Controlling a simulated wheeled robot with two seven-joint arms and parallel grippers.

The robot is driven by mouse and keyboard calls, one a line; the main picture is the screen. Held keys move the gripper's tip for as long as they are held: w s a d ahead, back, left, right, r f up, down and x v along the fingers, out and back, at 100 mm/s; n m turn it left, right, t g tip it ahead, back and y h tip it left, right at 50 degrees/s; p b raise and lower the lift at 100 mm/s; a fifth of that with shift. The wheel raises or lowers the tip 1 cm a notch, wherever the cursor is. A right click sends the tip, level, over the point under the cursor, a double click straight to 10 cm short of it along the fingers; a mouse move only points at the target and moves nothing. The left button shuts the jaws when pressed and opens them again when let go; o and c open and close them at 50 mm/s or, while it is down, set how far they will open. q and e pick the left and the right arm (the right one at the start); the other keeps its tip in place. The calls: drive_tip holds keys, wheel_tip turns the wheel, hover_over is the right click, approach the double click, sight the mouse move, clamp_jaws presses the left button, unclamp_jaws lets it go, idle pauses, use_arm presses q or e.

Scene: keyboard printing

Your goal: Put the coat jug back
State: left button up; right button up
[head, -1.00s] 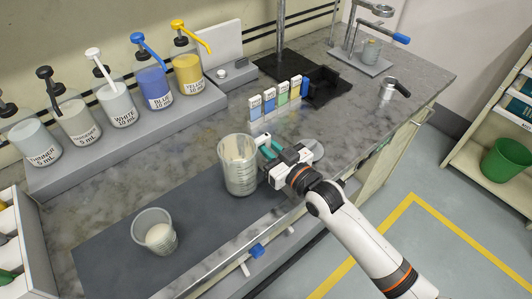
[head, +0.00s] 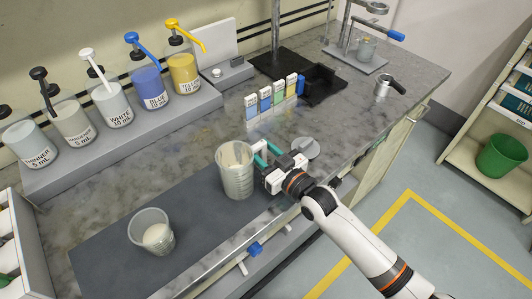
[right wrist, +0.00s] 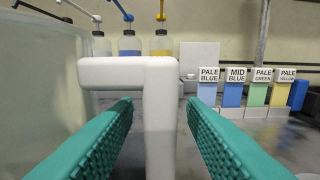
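A large clear jug (head: 235,172) with a whitish coating inside stands upright on the dark mat (head: 105,250); I take it for the coat jug. In the right wrist view its wall (right wrist: 40,90) fills the left side, with its white handle (right wrist: 160,110) in front. My right gripper (head: 265,154) is beside the jug's right side. Its teal fingers (right wrist: 160,125) are open, one on each side of the handle, with gaps showing. A smaller clear cup (head: 152,232) with pale liquid stands on the mat at front left. My left gripper is not in view.
Pump bottles (head: 112,106) stand on a raised ledge behind. Several colour cartons (head: 265,102) stand behind the gripper. A grey disc (head: 306,148) lies right of it. A small metal pot (head: 384,86) is far right. The counter between jug and bottles is clear.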

drive_tip(key=b+v, duration=0.1)
drive_tip(key=v, duration=1.1)
drive_tip(key=shift+r+b, duration=0.15)
drive_tip(key=shift+b, duration=0.2)
